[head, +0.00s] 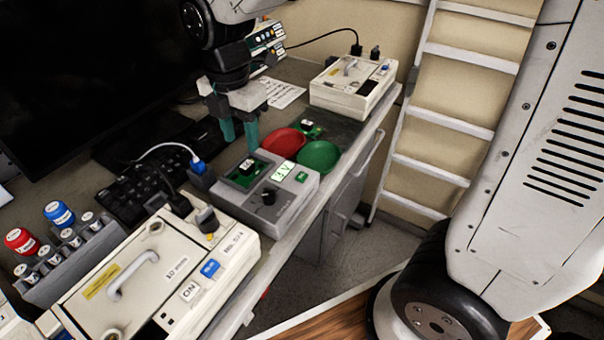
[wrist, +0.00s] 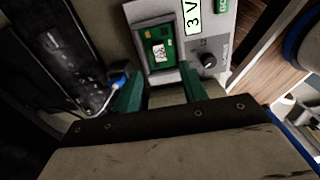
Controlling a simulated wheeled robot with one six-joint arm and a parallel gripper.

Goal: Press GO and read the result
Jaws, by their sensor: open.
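The grey tester (head: 290,203) stands on the bench near its front edge, with a lit screen (head: 284,171), a dark knob (head: 268,196) and a green GO button (head: 302,177). A green circuit board (head: 243,173) lies in its socket; the board also shows in the wrist view (wrist: 160,48). In the wrist view the screen (wrist: 192,16) reads "3 V", with the rest cut off, and the GO button (wrist: 222,5) is at the top edge. My gripper (head: 239,138) is open and empty, fingers down, above and behind the tester, touching nothing visible.
A red dish (head: 282,142) and a green dish (head: 318,156) lie beside the tester; another small board (head: 311,128) is behind them. A blue-plugged cable (head: 198,164) is close to the tester's left.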

